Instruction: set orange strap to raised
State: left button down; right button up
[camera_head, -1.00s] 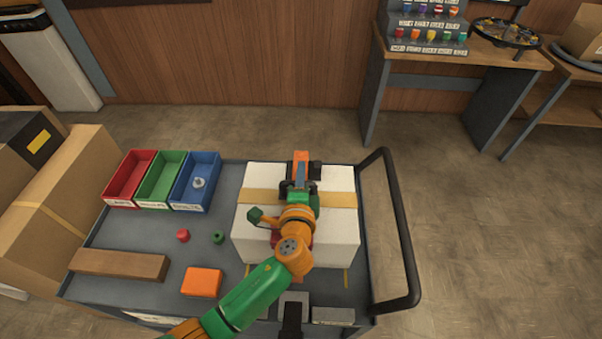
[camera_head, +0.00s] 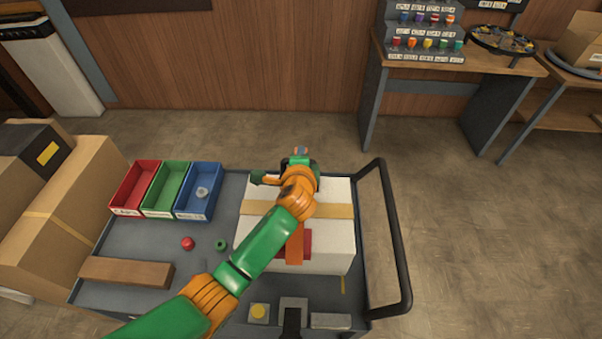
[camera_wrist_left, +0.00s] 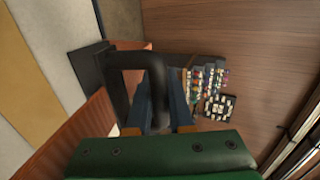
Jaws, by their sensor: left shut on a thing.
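The white box (camera_head: 335,240) with a tan tape band (camera_head: 340,211) stands on the cart. The orange strap (camera_head: 295,246) shows on the near part of the box top, beside a red patch (camera_head: 308,243). My arm covers the rest of it. My left gripper (camera_head: 301,151) is over the far edge of the box, pointing away. In the wrist view, a black loop (camera_wrist_left: 155,72) stands in front of the fingers (camera_wrist_left: 160,105). My right gripper is not in view.
The cart has a black handle (camera_head: 397,240) on the right. Red (camera_head: 134,190), green (camera_head: 163,190) and blue bins (camera_head: 199,190) stand at its back left. A wooden block (camera_head: 127,271) lies at the front left. Cartons (camera_head: 60,210) stand left of the cart.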

pick_arm(q)
jog(key=w, duration=0.1)
jog(key=w+r+g+b, duration=0.1)
jog(key=w, duration=0.1)
jog(key=w+g+b, duration=0.1)
jog(key=shift+w+r, duration=0.2)
jog(key=shift+r, duration=0.05)
jog(key=shift+w+r+g+b, duration=0.4)
jog(key=shift+w+g+b, duration=0.1)
jog(key=shift+w, duration=0.15)
jog(key=c, duration=1.1)
grip_release()
jog(key=shift+w, duration=0.1)
jog(key=shift+s+r+p, duration=0.45)
jog(key=shift+s+r, duration=0.05)
jog(key=shift+r, duration=0.05)
jog(key=shift+v, duration=2.8)
jog(key=shift+s+f, duration=0.1)
